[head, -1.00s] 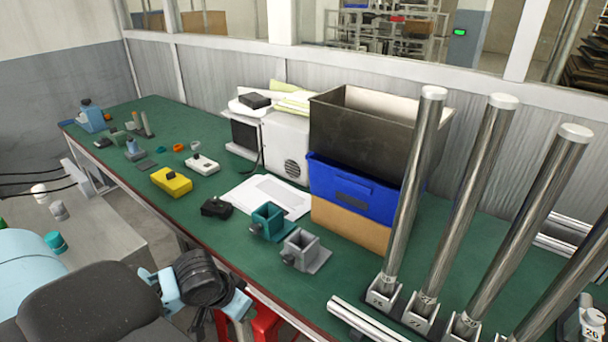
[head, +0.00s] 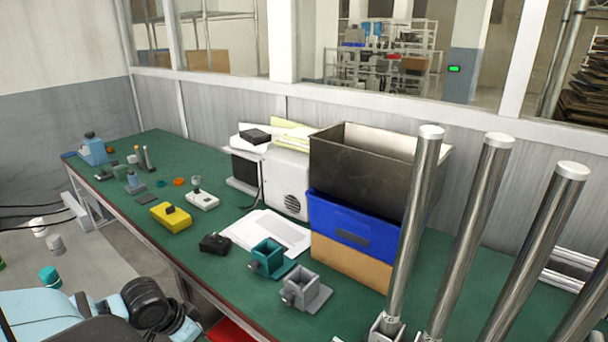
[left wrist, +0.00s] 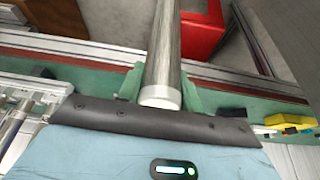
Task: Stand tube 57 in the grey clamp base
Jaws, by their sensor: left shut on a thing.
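The grey clamp base (head: 303,289) stands empty on the green bench, in front of the teal clamp base (head: 268,258). In the left wrist view my left gripper (left wrist: 162,92) is shut on a shiny metal tube (left wrist: 162,55) with a white end cap. I cannot read a number on this tube. In the head view only links of my left arm show at the lower left; the gripper and held tube are out of that picture. My right gripper is in neither view.
Several tall metal tubes (head: 414,220) stand at the right. A blue crate (head: 345,222) with a dark metal bin (head: 360,170) on top stands behind the clamp bases. A black block (head: 214,244) and a yellow device (head: 171,216) lie to the left. A red object (left wrist: 203,38) is below the bench.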

